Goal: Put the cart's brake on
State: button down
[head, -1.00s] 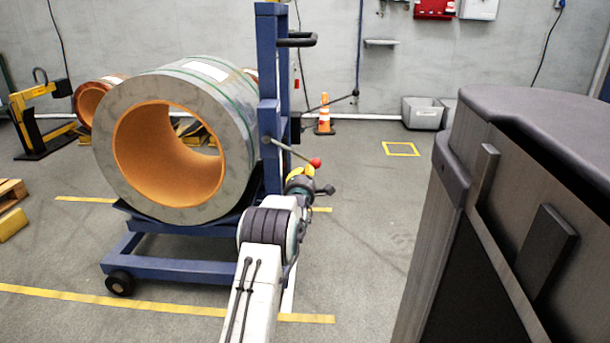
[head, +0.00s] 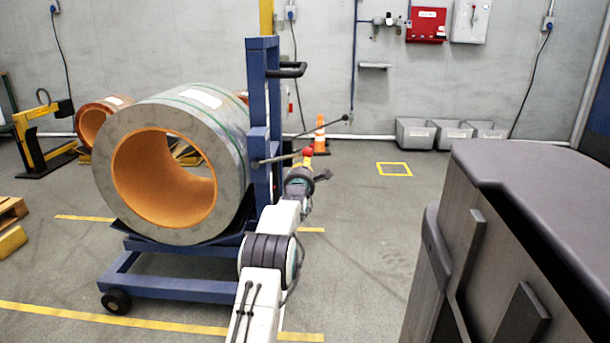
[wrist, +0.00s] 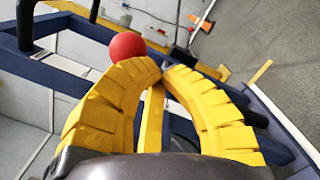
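The blue cart (head: 180,290) carries a large wrapped coil (head: 225,130) with an orange bore. A thin lever (head: 277,159) on its upright ends in a red ball knob (head: 308,152) and now slopes slightly upward to the right. My gripper (head: 306,162) is just under the knob, and its yellow fingers are small there. In the wrist view my gripper (wrist: 162,68) has its curved fingers drawn together, tips nearly meeting. The red knob (wrist: 127,46) is just beyond the left fingertip, not between the fingers. The lever's rod is largely hidden there; I cannot tell whether they touch.
A grey-black cabinet (head: 540,200) stands close on the right. An orange cone (head: 320,135) and grey bins (head: 415,134) are by the back wall. A yellow lifting device (head: 38,140) stands at the left. The floor between cart and cabinet is clear.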

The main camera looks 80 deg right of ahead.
aim_at(304, 153)
notch_tip(304, 153, up, 4)
jog(key=shift+w+r+p, duration=0.1)
jog(key=shift+p, duration=0.8)
jog(key=shift+w+a+r+p, duration=0.1)
jog(key=shift+w+r+p, duration=0.2)
jog(key=shift+r, duration=0.2)
jog(key=shift+w+d+r+p, duration=0.1)
jog(key=shift+w+r+p, duration=0.1)
jog(key=shift+r+p, duration=0.25)
jog(key=shift+w+a+r+p, duration=0.1)
jog(key=shift+w+r+p, duration=0.15)
jog(key=shift+r, duration=0.35)
jog(key=shift+w+r, duration=0.1)
